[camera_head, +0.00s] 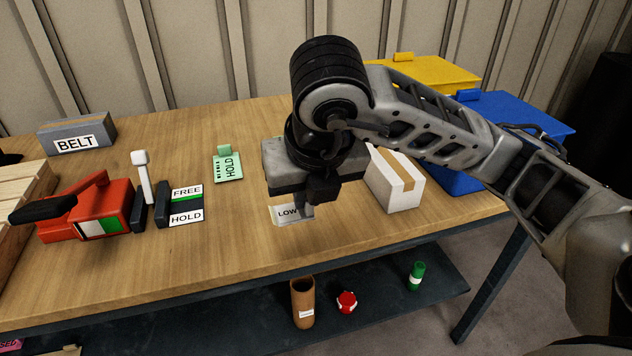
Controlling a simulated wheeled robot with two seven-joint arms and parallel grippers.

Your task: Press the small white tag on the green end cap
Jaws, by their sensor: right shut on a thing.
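A small green cylinder (418,270), which looks like the green end cap, stands on the dark lower shelf under the table. A small white patch (414,281), seemingly its tag, shows on its front. My right gripper (306,209) is above the table near its front edge, pointing down, well above and to the left of the green cap. It is shut on a white card marked LOW (287,212), which is partly hidden by the fingers. Whether the card touches the table is unclear. My left gripper is not in view.
On the shelf are a brown tube (302,304) and a red cap (346,302). The table's front edge (370,250) overhangs the shelf.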

